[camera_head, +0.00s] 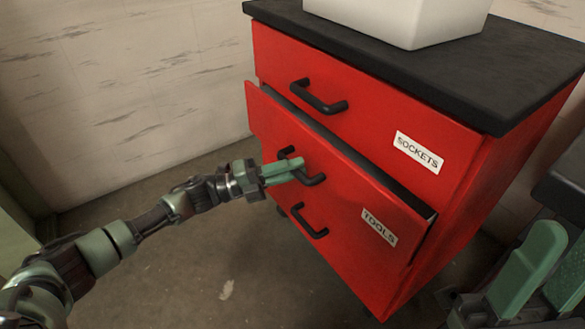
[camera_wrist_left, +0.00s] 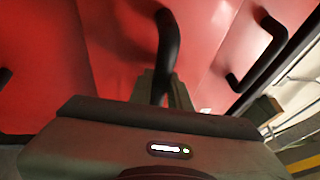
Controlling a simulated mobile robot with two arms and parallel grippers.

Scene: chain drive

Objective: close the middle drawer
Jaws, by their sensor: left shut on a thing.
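The red cabinet's middle drawer (camera_head: 345,205), labelled TOOLS, stands a little out of the cabinet, with a dark gap along its top edge. Its black bar handle (camera_head: 317,181) is partly hidden by my left gripper (camera_head: 297,168). My left gripper is shut on this handle. In the left wrist view, the handle (camera_wrist_left: 168,42) runs down between the fingers of my left gripper (camera_wrist_left: 163,88).
The top drawer (camera_head: 350,100), labelled SOCKETS, looks shut. Another black handle (camera_head: 308,222) sits below the middle one. A white box (camera_head: 400,22) stands on the dark cabinet top (camera_head: 465,80). Bare floor (camera_head: 200,265) lies in front, and a pale wall (camera_head: 120,80) stands at left.

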